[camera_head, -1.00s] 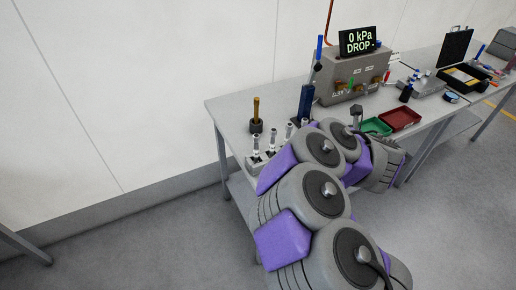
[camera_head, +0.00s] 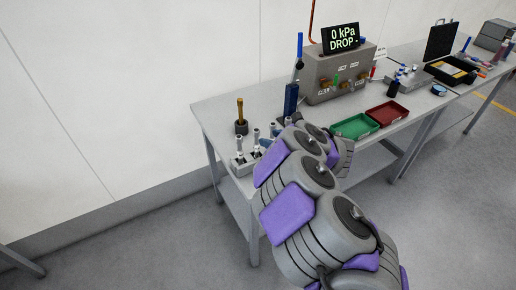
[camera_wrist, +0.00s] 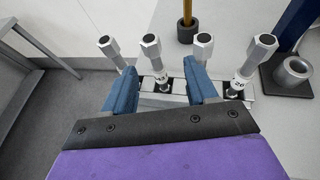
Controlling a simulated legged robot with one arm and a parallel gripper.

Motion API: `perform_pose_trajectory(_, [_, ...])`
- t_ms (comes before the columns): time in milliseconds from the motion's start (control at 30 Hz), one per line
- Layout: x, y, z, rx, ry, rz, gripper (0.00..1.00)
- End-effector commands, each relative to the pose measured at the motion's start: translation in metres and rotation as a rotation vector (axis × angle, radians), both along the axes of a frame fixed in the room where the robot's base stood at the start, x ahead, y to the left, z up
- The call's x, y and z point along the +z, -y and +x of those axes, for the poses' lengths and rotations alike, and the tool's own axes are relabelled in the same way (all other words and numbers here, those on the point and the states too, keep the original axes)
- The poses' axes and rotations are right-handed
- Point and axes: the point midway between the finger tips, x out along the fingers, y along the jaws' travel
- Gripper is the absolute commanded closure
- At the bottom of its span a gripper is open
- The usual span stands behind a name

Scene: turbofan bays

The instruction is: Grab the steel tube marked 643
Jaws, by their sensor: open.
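Several steel tubes with hexagonal heads stand in a row in a low metal rack (camera_head: 242,167) at the bench's near left corner. In the wrist view, one tube (camera_wrist: 152,48) stands between my gripper's (camera_wrist: 162,73) two blue fingers, which are apart and do not visibly touch it. Its small label is too small to read surely. Another tube (camera_wrist: 107,46) is left of the fingers. One (camera_wrist: 203,47) is just behind the right finger, and one (camera_wrist: 262,48) is further right with a label partly readable. I cannot tell which is 643. My arm hides the gripper in the head view.
A brass-coloured rod in a dark base (camera_head: 241,126) and a blue post (camera_head: 290,100) stand behind the rack. A grey pressure box (camera_head: 335,75), a green tray (camera_head: 355,126) and a red tray (camera_head: 387,113) are further right. A hollow cylinder (camera_wrist: 293,72) is right of the tubes.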

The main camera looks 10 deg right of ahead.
Motion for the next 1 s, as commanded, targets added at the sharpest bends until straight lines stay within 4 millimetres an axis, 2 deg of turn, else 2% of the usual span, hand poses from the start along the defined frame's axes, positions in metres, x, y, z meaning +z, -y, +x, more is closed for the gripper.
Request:
perform_pose_trajectory(67, [-0.003, -0.011, 0.006, 0.006, 0.000, -0.002, 0.43])
perform_pose_trajectory(300, [-0.006, -0.026, 0.015, 0.006, 0.001, -0.012, 0.43])
perform_pose_trajectory(633, [-0.021, -0.031, 0.050, 0.005, 0.000, 0.001, 0.43])
perform_pose_trajectory(900, [-0.021, -0.038, 0.053, 0.004, -0.001, -0.008, 0.43])
perform_pose_trajectory(1000, [-0.021, -0.043, 0.053, 0.005, 0.000, -0.011, 0.52])
